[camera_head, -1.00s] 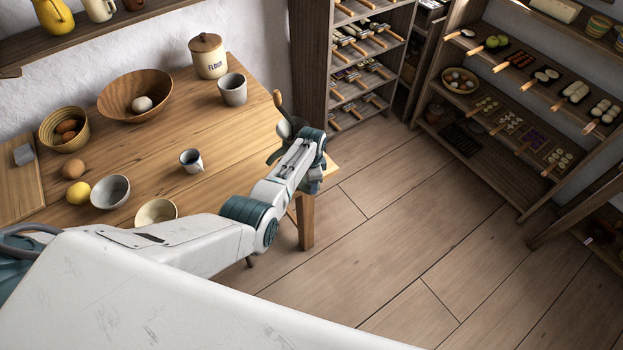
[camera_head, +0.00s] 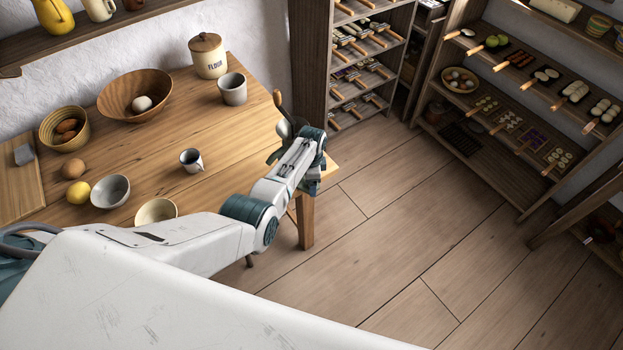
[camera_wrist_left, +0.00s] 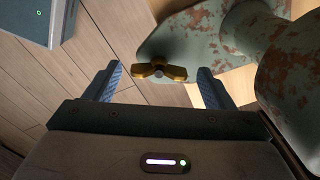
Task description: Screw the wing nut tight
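The brass wing nut (camera_wrist_left: 160,71) shows in the left wrist view, on a green, rust-flecked metal body (camera_wrist_left: 195,35). Its two wings point left and right in that view. My left gripper (camera_wrist_left: 158,88) is open, with one finger to each side of the nut. A gap shows between each finger and the wings, wider on the left. In the head view my left wrist (camera_head: 312,145) is at the table's right corner. It mostly hides the metal device there, whose wooden handle (camera_head: 278,98) sticks up behind it. The nut is hidden in that view. My right gripper is not in view.
The wooden table (camera_head: 150,150) holds bowls, a small mug (camera_head: 191,160), a grey cup (camera_head: 233,89), a flour canister (camera_head: 208,56), eggs and a lemon. Shelves (camera_head: 530,110) stand at the back and right. The plank floor (camera_head: 400,230) is clear.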

